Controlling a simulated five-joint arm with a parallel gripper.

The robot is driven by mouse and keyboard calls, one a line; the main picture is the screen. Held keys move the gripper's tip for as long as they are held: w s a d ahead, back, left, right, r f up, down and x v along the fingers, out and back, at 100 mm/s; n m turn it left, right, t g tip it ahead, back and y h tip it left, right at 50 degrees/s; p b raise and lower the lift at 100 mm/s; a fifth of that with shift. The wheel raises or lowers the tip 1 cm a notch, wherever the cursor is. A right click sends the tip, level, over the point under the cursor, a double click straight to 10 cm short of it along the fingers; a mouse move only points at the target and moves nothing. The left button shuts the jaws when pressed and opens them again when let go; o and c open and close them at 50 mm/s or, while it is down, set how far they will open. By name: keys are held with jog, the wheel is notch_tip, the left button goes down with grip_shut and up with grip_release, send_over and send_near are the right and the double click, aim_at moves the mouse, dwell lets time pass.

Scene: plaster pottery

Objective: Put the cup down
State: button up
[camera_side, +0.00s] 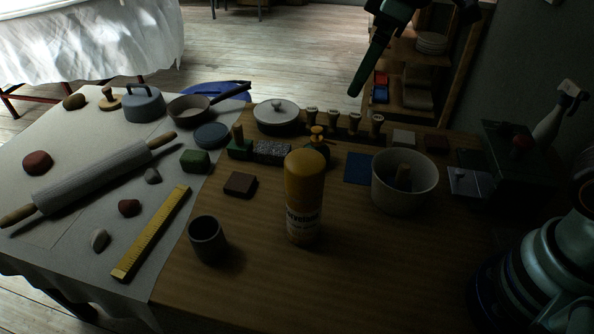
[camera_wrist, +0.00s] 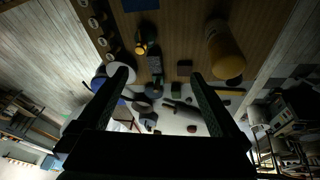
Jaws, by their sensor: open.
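A dark grey cup (camera_side: 207,241) stands upright on the wooden table, near its front, left of the yellow bottle (camera_side: 304,198). My gripper (camera_side: 358,88) is high above the back of the table in the side view, well apart from the cup, up and to the right of it. In the wrist view my gripper (camera_wrist: 160,77) shows its two fingers wide apart, with nothing held between them. The yellow bottle also shows there (camera_wrist: 224,52).
A white pot (camera_side: 405,190) stands at the right, beside a blue square (camera_side: 358,168). A brown block (camera_side: 240,184) lies behind the cup. A yellow ruler (camera_side: 151,233) and a rolling pin (camera_side: 92,178) lie on the pale cloth at left. Bare wood lies in front of the bottle.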

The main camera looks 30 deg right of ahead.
jog(key=s+d+f+m+t+h, duration=0.1)
jog(key=s+d+f+m+t, duration=0.1)
jog(key=s+d+m, duration=0.4)
jog(key=s+d+f, duration=0.1)
jog(key=s+d, duration=0.1)
jog(key=d, duration=0.1)
jog(key=shift+m, duration=0.3)
jog(key=shift+r, duration=0.1)
dwell(0.6)
